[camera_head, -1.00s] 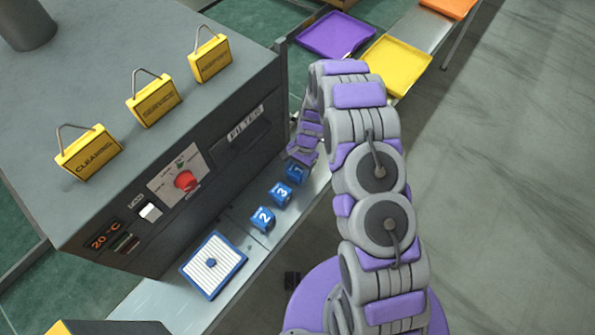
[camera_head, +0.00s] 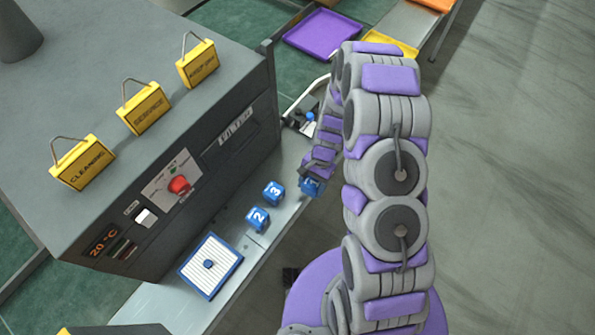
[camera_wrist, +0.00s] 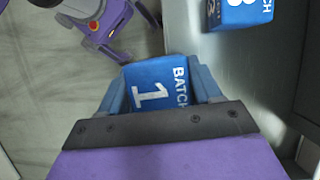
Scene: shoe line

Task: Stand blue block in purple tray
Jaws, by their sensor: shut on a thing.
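My gripper (camera_wrist: 165,95) is shut on a blue block (camera_wrist: 158,82) marked "BATCH 1" in the wrist view. In the head view the held blue block (camera_head: 310,187) shows at the jaws, at the right edge of the metal shelf, partly hidden by the fingers. I cannot tell whether it touches the shelf. The purple tray (camera_head: 322,35) lies at the top, beyond my arm, and looks empty. Two more blue blocks, marked 3 (camera_head: 273,192) and 2 (camera_head: 258,220), stand on the shelf to the left of the held one.
A grey machine (camera_head: 150,150) with yellow tags stands along the left. A blue-framed filter (camera_head: 211,265) lies on the shelf (camera_head: 160,300). A yellow tray (camera_head: 388,42) is partly behind my arm. An orange tray (camera_head: 432,4) is at the top. Open floor lies right.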

